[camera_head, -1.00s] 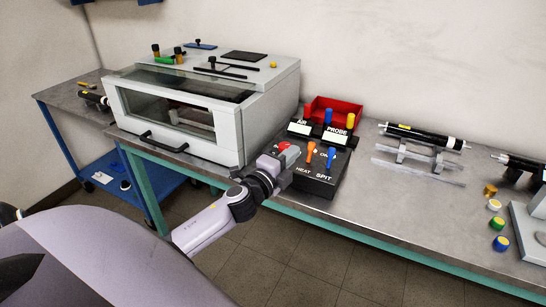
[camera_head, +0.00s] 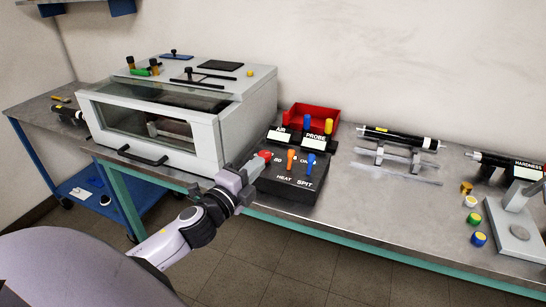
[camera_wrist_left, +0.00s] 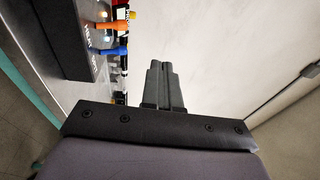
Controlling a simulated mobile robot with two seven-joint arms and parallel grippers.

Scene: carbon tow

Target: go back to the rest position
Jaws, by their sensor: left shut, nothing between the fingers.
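My left gripper (camera_head: 250,168) is at the front edge of the bench, just left of the black switch box (camera_head: 285,184). In the left wrist view its two fingers (camera_wrist_left: 165,85) are closed together with nothing between them. The switch box carries a red knob (camera_head: 265,155), an orange lever (camera_head: 291,160) and a blue lever (camera_head: 310,163). The gripper tip appears close to the red knob; I cannot tell whether they touch. The orange lever also shows in the left wrist view (camera_wrist_left: 108,26). My right gripper is not in view.
A grey glass-fronted cabinet (camera_head: 205,140) stands on the bench (camera_head: 350,215) to the left. A red bin (camera_head: 312,117) is behind the switch box. Black cylinders (camera_head: 400,138) and coloured caps (camera_head: 475,219) lie to the right. Open floor is in front.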

